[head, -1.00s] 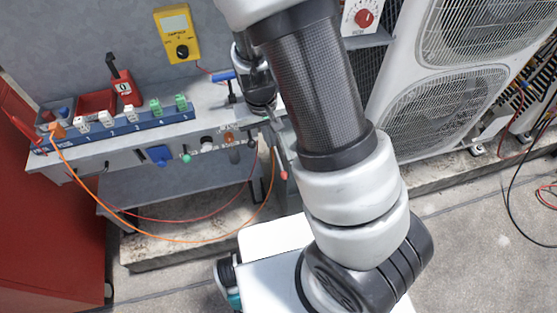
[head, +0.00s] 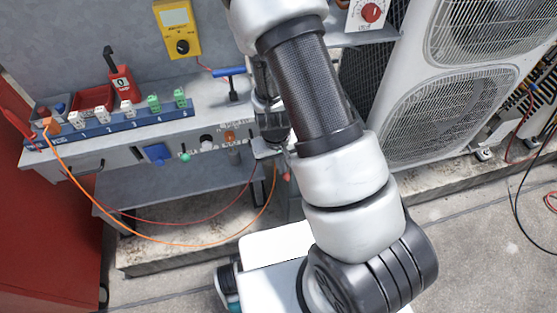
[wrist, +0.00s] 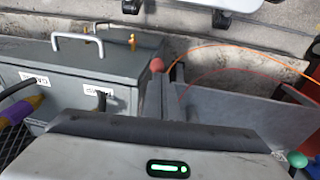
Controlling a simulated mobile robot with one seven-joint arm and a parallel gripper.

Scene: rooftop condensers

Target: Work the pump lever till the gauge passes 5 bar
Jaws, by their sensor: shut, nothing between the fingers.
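A slim lever with a red ball end (head: 287,177) hangs below the bench front, beside my gripper; I take it for the pump lever. The red ball also shows in the wrist view (wrist: 157,65), just above the middle. My gripper (head: 268,150) is shut and empty at the bench's front edge, close to the lever; I cannot tell whether it touches it. My arm hides part of the lever and the bench behind. A yellow meter (head: 177,26) hangs on the wall; I cannot read it. I cannot make out a pressure gauge.
A blue T-handle (head: 231,72) stands on the bench behind my gripper. A blue terminal strip (head: 145,119) with plugs lies left, with orange and red leads looping below. A large condenser (head: 445,90) stands right. A grey box (wrist: 75,75) shows in the wrist view.

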